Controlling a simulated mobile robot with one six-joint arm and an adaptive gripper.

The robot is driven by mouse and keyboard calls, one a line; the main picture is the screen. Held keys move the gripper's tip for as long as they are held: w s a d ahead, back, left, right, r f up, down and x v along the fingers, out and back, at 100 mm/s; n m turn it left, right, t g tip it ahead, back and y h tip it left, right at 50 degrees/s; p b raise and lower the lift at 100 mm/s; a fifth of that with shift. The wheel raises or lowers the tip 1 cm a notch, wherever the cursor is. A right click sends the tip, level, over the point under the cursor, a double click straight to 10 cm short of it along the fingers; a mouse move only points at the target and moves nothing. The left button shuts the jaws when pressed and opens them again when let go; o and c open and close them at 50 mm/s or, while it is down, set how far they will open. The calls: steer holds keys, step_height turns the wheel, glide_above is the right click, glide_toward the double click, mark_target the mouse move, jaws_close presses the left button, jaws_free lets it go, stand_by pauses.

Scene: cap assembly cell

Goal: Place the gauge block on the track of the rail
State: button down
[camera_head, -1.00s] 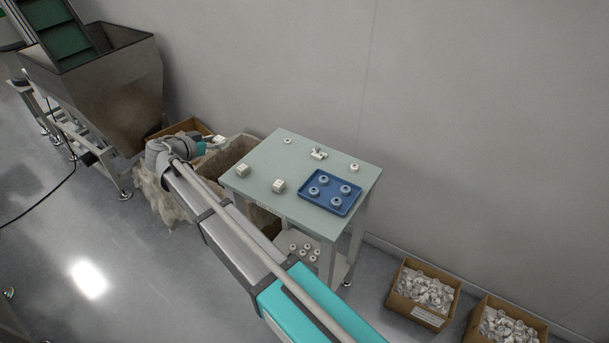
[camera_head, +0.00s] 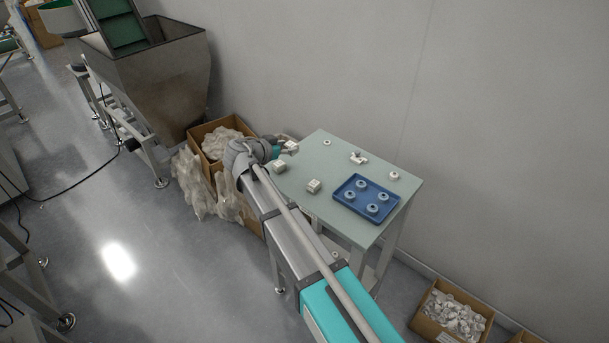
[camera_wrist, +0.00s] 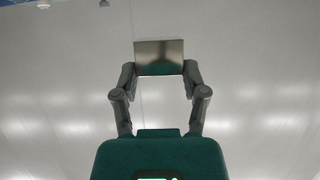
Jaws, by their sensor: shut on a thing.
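My gripper (camera_wrist: 158,75) is shut on the gauge block (camera_wrist: 158,57), a flat rectangular metallic piece gripped between both fingertips in the wrist view. In the head view my gripper (camera_head: 286,148) is by the left edge of the pale green table (camera_head: 330,215), with a small light piece at its tip. Two white blocks (camera_head: 280,167) (camera_head: 313,186) sit on the table near its left front. A small pale fitting (camera_head: 359,157) lies towards the back. I cannot tell which of these is the rail, and no track is readable at this size.
A blue tray (camera_head: 338,197) with several round parts takes the table's right side. Small white pieces (camera_head: 327,142) (camera_head: 394,175) stand near the back edge. Cardboard boxes (camera_head: 198,133) and a metal hopper (camera_head: 165,75) are left of the table. The table's middle is mostly clear.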

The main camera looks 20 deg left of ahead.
mark_target(302, 177)
steer(key=d+f+b, duration=0.1)
steer(key=f+b, duration=0.1)
steer(key=d+f+b, duration=0.1)
steer(key=shift+w+d+f, duration=0.3)
steer(key=shift+f, duration=0.05)
steer(key=shift+w+d+f+b, duration=0.15)
steer(key=shift+d+f+b, duration=0.4)
steer(key=shift+w+d+f+b, duration=0.1)
steer(key=shift+d+f+b, duration=0.4)
steer(key=shift+f+b, duration=0.25)
steer(key=shift+a+f+b, duration=0.1)
steer(key=shift+f+b, duration=1.15)
steer(key=shift+f, duration=0.15)
steer(key=shift+c, duration=0.6)
jaws_free()
